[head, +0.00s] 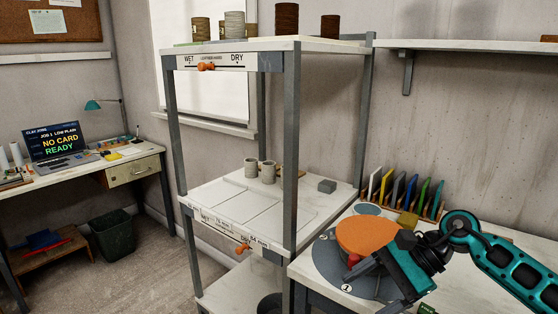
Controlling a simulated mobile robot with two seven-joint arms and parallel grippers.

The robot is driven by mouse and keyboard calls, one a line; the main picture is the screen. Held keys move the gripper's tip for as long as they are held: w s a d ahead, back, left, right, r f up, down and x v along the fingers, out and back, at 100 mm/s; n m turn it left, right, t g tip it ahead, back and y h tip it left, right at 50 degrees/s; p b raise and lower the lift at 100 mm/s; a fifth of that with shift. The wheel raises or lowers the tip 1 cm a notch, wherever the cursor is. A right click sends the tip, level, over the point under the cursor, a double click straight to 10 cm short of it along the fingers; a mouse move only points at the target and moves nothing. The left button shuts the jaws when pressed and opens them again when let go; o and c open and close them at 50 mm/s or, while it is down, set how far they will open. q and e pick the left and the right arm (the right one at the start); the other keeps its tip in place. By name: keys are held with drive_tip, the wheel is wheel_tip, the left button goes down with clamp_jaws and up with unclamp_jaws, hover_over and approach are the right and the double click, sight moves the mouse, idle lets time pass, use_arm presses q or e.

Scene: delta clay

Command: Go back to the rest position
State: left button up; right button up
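My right gripper (372,287) comes in from the right on a teal and black arm. It is over the front of a round grey plate (328,267) on the right-hand table, beside an orange disc (367,236). Its dark fingers look spread apart, with nothing visible between them. A small red part (353,260) shows by the upper finger; I cannot tell what it belongs to. My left gripper is not in view.
A shelf rack (291,150) stands close left of my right arm, with two grey cups (268,172) on its middle shelf. Coloured upright boards (397,190) stand behind the arm. A desk with a laptop (55,145) and a bin (113,235) are at left.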

drive_tip(key=s+a+r+m+t+y, duration=0.25)
drive_tip(key=a+m+t+y, duration=0.7)
drive_tip(key=m, duration=0.75)
drive_tip(key=s+d+f+m+t+h+p, duration=0.1)
drive_tip(key=d+f+m+t+h, duration=0.35)
drive_tip(key=m, duration=0.85)
drive_tip(key=s+d+f+m+t+h, duration=0.15)
drive_tip(key=f+m+h, duration=0.5)
drive_tip(key=m, duration=0.65)
drive_tip(key=s+d+f+m+g+h, duration=0.3)
drive_tip(key=s+f+m+h, duration=0.3)
drive_tip(key=s+f+m, duration=0.5)
drive_tip(key=f+m+g, duration=0.1)
drive_tip(key=m, duration=0.1)
drive_tip(key=shift+s+d+m+g, duration=0.2)
drive_tip(key=shift+s+m+g, duration=0.15)
drive_tip(key=shift+m, duration=0.05)
